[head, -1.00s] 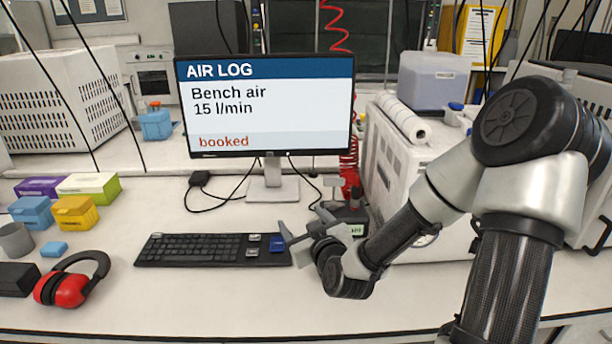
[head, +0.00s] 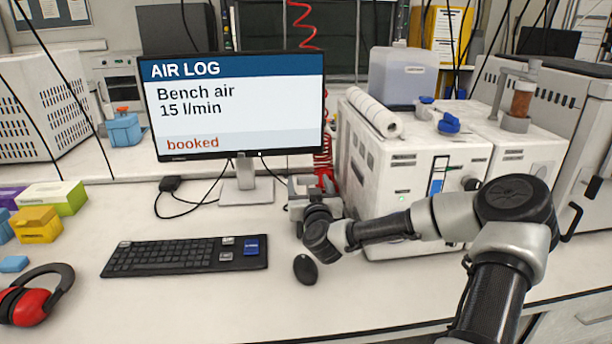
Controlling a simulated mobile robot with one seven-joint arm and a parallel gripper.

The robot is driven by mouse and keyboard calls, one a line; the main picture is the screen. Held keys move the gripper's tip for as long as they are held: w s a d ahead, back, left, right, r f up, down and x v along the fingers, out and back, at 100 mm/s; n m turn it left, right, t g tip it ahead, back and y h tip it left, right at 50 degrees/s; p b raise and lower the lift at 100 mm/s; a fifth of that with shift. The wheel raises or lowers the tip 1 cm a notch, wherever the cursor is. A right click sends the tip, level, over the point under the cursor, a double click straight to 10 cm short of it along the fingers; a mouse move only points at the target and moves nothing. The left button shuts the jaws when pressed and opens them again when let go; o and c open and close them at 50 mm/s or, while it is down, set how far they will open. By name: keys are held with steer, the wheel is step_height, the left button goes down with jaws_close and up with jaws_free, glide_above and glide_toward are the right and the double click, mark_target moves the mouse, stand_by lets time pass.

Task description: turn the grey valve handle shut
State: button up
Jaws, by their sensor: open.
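My gripper (head: 303,196) is open, just right of the monitor's foot. It reaches in from the right, in front of the bench air valve at the lower end of a red coiled hose (head: 322,160). A small grey piece, seemingly the grey valve handle (head: 309,181), shows at the fingers. My gripper and wrist hide most of the valve body. I cannot tell whether the fingers touch the handle or stand around it, nor how far the handle is turned.
A monitor (head: 240,105) reads "AIR LOG, Bench air 15 l/min, booked". A keyboard (head: 180,257) and a black mouse (head: 305,269) lie in front. A white cabinet unit (head: 405,170) stands close on the right. Red ear defenders (head: 30,305) lie at left.

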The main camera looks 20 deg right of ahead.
steer(key=x, duration=0.6)
steer(key=c, duration=1)
steer(key=shift+c, duration=0.2)
